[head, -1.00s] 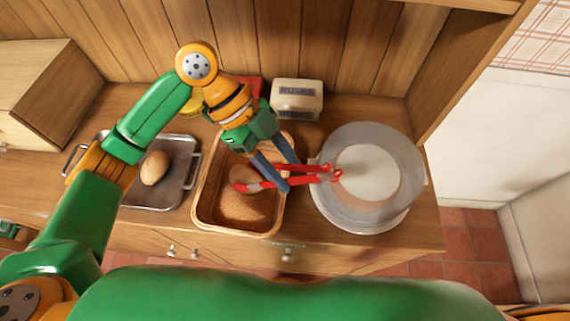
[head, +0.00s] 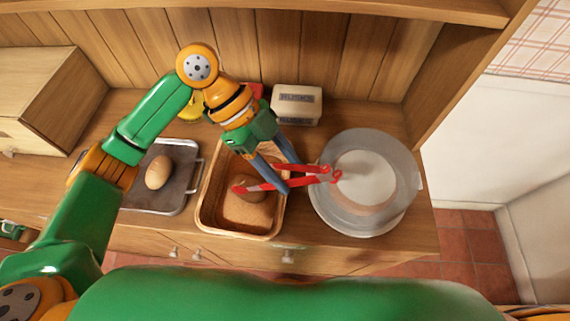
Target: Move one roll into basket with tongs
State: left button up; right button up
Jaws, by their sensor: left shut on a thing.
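My left gripper (head: 291,177) is shut on the red tongs (head: 318,177), above the right edge of the basket. The tongs lie across the view with their tips to the left, over the basket. The wooden basket (head: 238,233) stands on the counter with a brown lining. One brown roll (head: 251,190) is in the basket below the tong tips, partly hidden by the tongs; I cannot tell whether they touch it. Another roll (head: 158,171) lies on the metal tray (head: 178,195) left of the basket. My right gripper is not in view.
A cake stand with a clear cover (head: 400,175) stands close right of the basket. A cream box (head: 297,104) stands behind, near the wooden back wall. A yellow item (head: 191,108) is partly hidden behind my left arm. A wooden box (head: 45,95) is at the far left.

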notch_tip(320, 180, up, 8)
jog(key=p, duration=0.6)
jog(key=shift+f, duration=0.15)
